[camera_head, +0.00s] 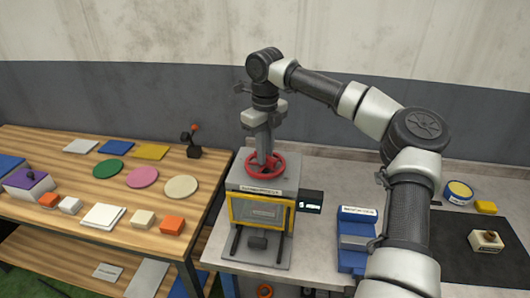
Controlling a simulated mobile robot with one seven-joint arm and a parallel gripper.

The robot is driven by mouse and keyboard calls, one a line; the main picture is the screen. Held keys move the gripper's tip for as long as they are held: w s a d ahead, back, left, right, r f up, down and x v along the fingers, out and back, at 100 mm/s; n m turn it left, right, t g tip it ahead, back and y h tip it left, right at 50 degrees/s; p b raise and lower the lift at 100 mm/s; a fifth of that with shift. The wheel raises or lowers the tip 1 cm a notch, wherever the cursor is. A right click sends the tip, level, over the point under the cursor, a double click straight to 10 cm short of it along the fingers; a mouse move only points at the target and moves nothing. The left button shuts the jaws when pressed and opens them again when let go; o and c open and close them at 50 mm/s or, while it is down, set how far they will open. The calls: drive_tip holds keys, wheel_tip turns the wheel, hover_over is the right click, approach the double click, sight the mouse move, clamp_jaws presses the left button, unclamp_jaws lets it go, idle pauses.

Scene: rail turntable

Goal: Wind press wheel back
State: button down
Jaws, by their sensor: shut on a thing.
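The press (261,215) stands on the grey bench, with a grey body and a yellow-framed front. Its red press wheel (279,170) lies flat on top. My gripper (263,155) points straight down over the wheel and is shut on it near the middle of the ring. The fingertips are small, and the exact part of the wheel between them cannot be made out. A small dark display (310,201) with lit characters is fixed at the press's right side.
A wooden table (120,239) at left holds coloured discs, sheets and small blocks. A blue device (355,240) stands right of the press. A dark mat (470,262) with a pale block (486,241) lies at far right. A wall (200,85) is behind.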

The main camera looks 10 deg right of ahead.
drive_tip(key=shift+d+f, duration=0.1)
drive_tip(key=c, duration=1.7)
unclamp_jaws()
wheel_tip(320, 180, up, 6)
drive_tip(key=shift+r, duration=0.8)
